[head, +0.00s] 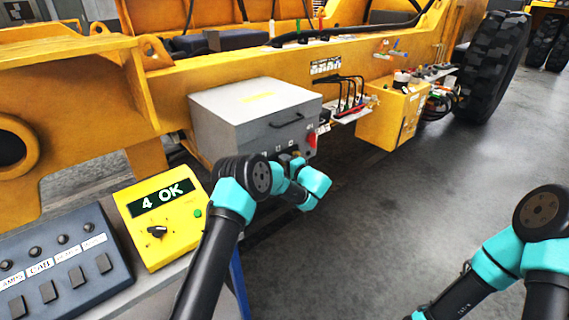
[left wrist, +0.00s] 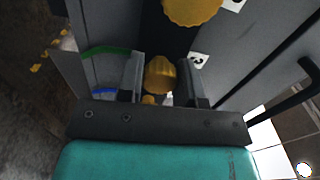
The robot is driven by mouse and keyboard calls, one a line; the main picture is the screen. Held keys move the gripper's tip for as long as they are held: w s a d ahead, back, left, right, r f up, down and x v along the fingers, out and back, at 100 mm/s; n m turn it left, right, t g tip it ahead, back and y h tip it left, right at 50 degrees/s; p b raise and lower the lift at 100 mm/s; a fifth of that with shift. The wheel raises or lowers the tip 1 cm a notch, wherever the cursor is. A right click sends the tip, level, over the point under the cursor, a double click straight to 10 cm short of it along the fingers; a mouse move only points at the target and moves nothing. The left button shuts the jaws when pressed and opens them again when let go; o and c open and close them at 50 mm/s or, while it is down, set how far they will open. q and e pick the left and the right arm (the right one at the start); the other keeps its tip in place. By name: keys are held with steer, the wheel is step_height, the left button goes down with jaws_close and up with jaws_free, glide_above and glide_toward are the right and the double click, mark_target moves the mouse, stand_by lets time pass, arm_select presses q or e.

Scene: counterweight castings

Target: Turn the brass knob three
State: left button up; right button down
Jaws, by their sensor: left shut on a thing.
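My left gripper (left wrist: 163,72) is shut on a brass knob (left wrist: 160,76), with one finger on each side of it in the left wrist view. A second, larger-looking brass knob (left wrist: 192,10) shows at the top of that view, outside the fingers. In the head view my left gripper (head: 289,158) is at the lower front of the grey metal box (head: 240,110), and my own arm hides part of that front. Green and blue arcs lie left of the held knob. My right arm shows at the lower right of the head view, but its gripper does not.
A yellow tester (head: 160,217) reads "4 OK" and has a black knob and green button. A dark switch panel (head: 60,270) is beside it. The grey box has a black handle and a red part (head: 312,140). The yellow vehicle frame (head: 250,65) runs behind; open floor is right.

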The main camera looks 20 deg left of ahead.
arm_select(q)
steer(key=m, duration=0.5)
steer(key=shift+m, duration=0.3)
stand_by(0.4)
steer(key=o, duration=0.9)
steer(key=shift+d, duration=0.1)
steer(key=v, duration=1.7)
steer(key=shift+d, duration=0.15)
steer(key=shift+f, duration=0.1)
